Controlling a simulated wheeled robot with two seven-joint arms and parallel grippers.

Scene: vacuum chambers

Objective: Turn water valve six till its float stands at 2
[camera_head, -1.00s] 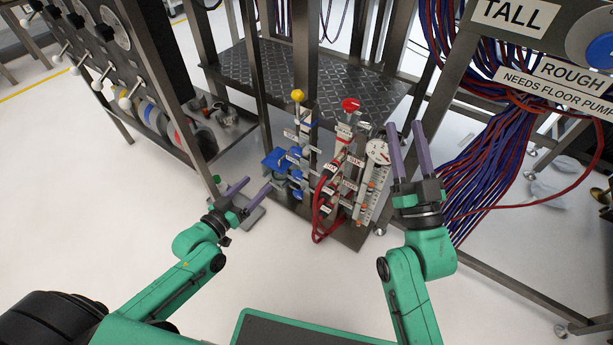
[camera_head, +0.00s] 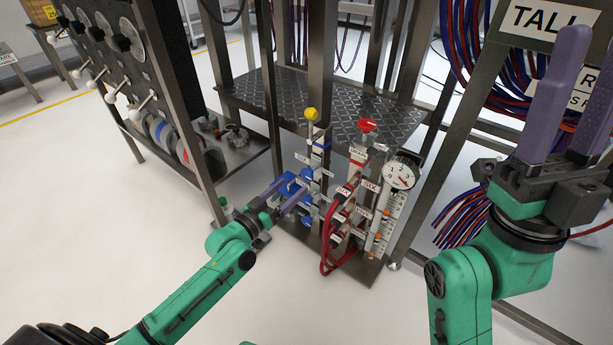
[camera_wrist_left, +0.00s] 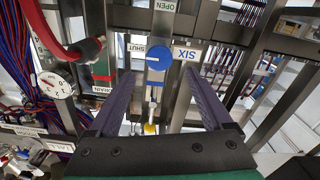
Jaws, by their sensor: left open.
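A round blue valve handle (camera_wrist_left: 160,55) shows in the left wrist view, with a SIX label (camera_wrist_left: 186,54) beside it and OPEN and SHUT labels near it. My left gripper (camera_wrist_left: 162,76) is open, its two purple fingers on either side of the handle in that view; I see no clear contact. In the head view my left gripper (camera_head: 289,190) is at the blue valves (camera_head: 306,206) and partly covers them. A white scale panel (camera_head: 385,228) with small orange floats stands to the right; their readings are too small to tell. My right gripper (camera_head: 570,100) is open and empty at the right.
Red hoses (camera_head: 327,250) and a dial gauge (camera_head: 401,175) are close by on the manifold. A yellow knob (camera_head: 311,114) and a red knob (camera_head: 367,125) stand above. Frame posts flank it. The floor in front is clear.

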